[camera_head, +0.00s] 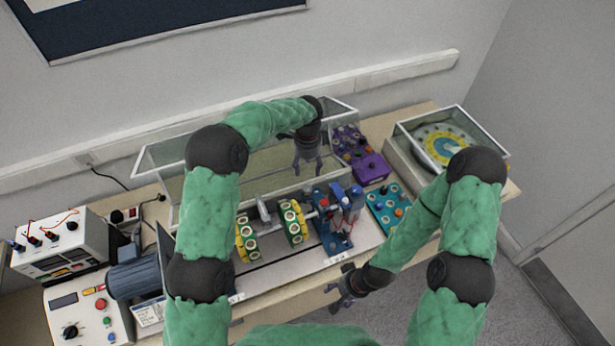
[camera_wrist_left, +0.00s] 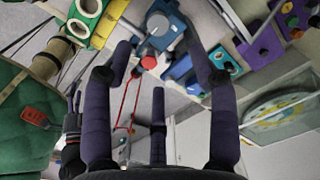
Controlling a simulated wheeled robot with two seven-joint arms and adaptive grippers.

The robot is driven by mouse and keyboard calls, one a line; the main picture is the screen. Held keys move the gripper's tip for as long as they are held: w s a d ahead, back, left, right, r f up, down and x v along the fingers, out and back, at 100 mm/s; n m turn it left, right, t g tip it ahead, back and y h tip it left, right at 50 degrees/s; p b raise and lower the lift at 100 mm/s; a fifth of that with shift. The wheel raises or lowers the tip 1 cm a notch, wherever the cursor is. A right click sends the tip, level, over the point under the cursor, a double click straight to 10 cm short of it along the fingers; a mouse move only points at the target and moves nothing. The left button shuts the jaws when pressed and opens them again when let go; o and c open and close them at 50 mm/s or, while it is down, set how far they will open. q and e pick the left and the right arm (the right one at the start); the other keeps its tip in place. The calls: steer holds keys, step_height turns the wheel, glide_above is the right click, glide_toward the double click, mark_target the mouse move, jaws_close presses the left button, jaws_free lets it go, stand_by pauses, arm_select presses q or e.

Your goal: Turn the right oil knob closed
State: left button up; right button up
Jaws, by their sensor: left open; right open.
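The test rig has a blue stand (camera_head: 335,228) with blue and light-coloured upright parts at its right end. In the left wrist view a blue block with a round pale knob (camera_wrist_left: 158,24) shows close beyond my fingertips. I cannot tell for sure which part is the right oil knob. My left gripper (camera_head: 307,168) hangs open and empty above and behind the blue stand, fingers down; its spread dark fingers frame the left wrist view (camera_wrist_left: 165,58). My right gripper (camera_head: 343,292) is open and empty at the table's front edge, in front of the rig.
A clear cover (camera_head: 155,158) stands tilted up behind the rig. Green-and-yellow discs (camera_head: 292,222) sit on the shaft. A purple control box (camera_head: 371,168), a teal panel (camera_head: 383,204) and a glass-covered dial case (camera_head: 403,160) stand right. A blue motor (camera_head: 136,279) is at left.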

mark_target(308, 188)
arm_select(q)
step_height(308, 188, down, 11)
steer(key=shift+s+r+p, duration=0.15)
steer(key=shift+r+p, duration=0.05)
steer(key=shift+p, duration=0.7)
steer(key=c, duration=1.2)
